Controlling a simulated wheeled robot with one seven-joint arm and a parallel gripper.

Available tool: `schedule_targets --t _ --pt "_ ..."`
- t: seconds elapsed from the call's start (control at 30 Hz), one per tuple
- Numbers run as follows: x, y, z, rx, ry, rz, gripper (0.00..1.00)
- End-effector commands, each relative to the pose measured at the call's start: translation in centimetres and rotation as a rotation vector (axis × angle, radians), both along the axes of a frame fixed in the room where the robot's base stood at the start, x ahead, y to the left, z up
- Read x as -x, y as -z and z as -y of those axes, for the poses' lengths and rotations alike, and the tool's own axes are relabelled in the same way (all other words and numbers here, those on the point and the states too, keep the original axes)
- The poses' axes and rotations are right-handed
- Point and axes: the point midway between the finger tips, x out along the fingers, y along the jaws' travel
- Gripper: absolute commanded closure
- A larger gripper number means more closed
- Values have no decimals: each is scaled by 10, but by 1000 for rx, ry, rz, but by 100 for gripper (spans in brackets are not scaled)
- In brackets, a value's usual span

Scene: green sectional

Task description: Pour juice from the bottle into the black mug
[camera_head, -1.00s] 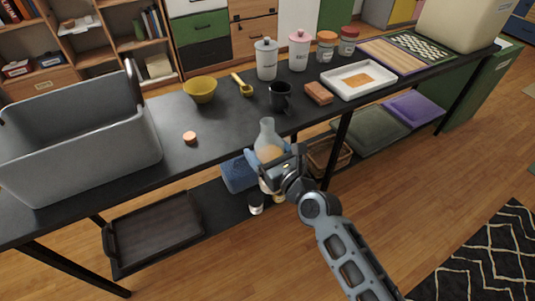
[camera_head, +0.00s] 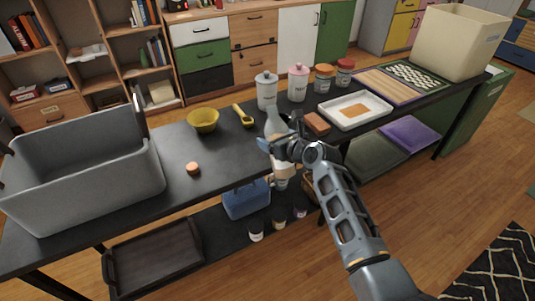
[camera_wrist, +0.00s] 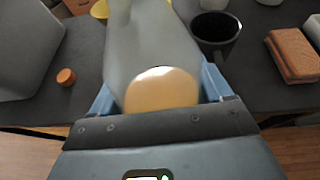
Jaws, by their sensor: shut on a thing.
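My gripper (camera_head: 272,146) is shut on the bottle (camera_head: 275,122), with its blue fingers on either side of it. The bottle is clear, with a narrow neck and orange juice low inside, and looks roughly upright at the table's front edge. In the wrist view the bottle (camera_wrist: 150,40) fills the middle, with the juice showing near the fingers. The black mug (camera_wrist: 215,30) stands upright on the table just beyond and to the right of the bottle. In the head view the mug is mostly hidden behind the bottle and gripper.
The black table (camera_head: 165,150) holds a grey bin (camera_head: 80,185), an orange cap (camera_head: 193,168), a yellow bowl (camera_head: 203,120), a yellow scoop (camera_head: 243,115), a brown sponge-like block (camera_head: 317,122), a white tray (camera_head: 335,115) and several jars. A blue container (camera_head: 245,198) is on the lower shelf.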

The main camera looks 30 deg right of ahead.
Motion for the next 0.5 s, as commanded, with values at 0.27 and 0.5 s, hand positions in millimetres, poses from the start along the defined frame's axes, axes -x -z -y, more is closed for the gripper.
schedule_targets --t 0.27,0.5 --pt "-29 -22 61 4 43 -99 73" --pt "-33 -24 77 3 57 -132 73"
